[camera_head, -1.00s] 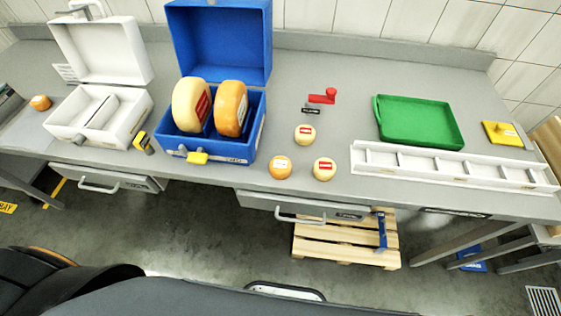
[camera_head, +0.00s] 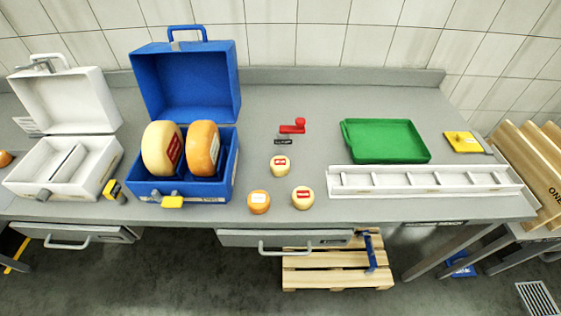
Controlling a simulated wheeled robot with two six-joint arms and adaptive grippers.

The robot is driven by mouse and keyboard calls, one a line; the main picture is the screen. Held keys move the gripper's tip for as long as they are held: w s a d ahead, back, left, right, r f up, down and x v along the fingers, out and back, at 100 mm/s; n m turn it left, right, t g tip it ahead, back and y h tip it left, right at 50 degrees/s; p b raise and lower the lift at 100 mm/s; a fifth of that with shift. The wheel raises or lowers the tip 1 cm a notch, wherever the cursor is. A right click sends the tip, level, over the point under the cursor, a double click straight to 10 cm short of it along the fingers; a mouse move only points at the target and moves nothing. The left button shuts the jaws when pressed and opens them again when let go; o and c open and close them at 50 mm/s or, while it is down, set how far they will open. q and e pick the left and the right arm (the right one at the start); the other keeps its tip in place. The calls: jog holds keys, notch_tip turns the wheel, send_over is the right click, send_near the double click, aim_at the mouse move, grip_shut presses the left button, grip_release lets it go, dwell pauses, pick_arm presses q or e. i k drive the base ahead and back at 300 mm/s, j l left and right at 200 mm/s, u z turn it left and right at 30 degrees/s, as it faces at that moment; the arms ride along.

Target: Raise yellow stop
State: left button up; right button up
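Several yellow parts show, and I cannot tell which one is the stop. A yellow block (camera_head: 172,202) sits on the front of the open blue case (camera_head: 232,172), at its latch. A yellow and black piece (camera_head: 114,191) stands between the white case and the blue case. A flat yellow piece (camera_head: 462,142) with a grey handle-like part lies at the right end of the bench. Neither of my grippers is in view.
The blue case holds two cheese wheels (camera_head: 162,148) (camera_head: 202,147). An open white case (camera_head: 70,165) stands left. Small cheeses (camera_head: 280,165), a red handle (camera_head: 293,126), a green tray (camera_head: 385,142) and a white slotted rack (camera_head: 425,181) lie right. Bare bench (camera_head: 320,104) shows behind them.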

aim_at(460, 141)
jog(key=z, duration=1.45)
